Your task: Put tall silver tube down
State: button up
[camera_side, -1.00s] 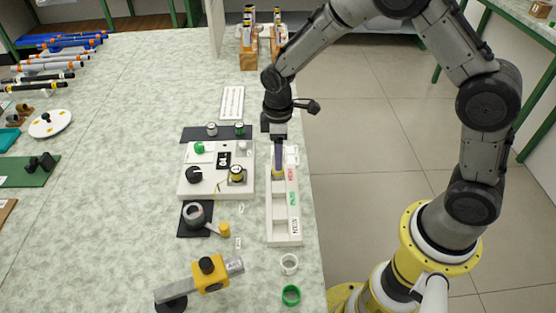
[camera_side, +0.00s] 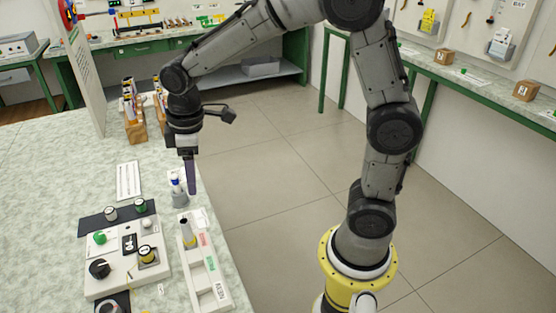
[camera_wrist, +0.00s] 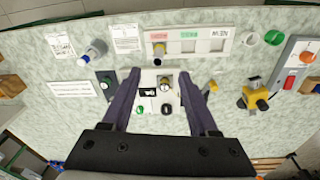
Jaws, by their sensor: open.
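In the wrist view the tube (camera_wrist: 158,50) shows at the same end of the tray (camera_wrist: 205,47). My gripper (camera_side: 191,190) is raised above and behind the tube, apart from it. In the wrist view my gripper (camera_wrist: 160,82) has its two dark fingers spread wide with nothing held between them.
A blue-topped pale bottle (camera_side: 177,192) stands just beyond the tray. A white panel (camera_side: 120,262) with knobs lies to the tray's left. A yellow clamp (camera_wrist: 256,98) is at right in the wrist view.

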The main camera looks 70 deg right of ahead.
jog(key=s+d+r+m+t, duration=0.2)
jog(key=s+r+m, duration=0.1)
jog(key=s, duration=0.7)
jog(key=s+d+r+m+t, duration=0.2)
jog(key=s+r+m, duration=0.1)
jog(key=s, duration=0.7)
jog(key=shift+s+r+m, duration=0.2)
jog(key=shift+r+m, duration=0.1)
jog(key=shift+m, duration=0.2)
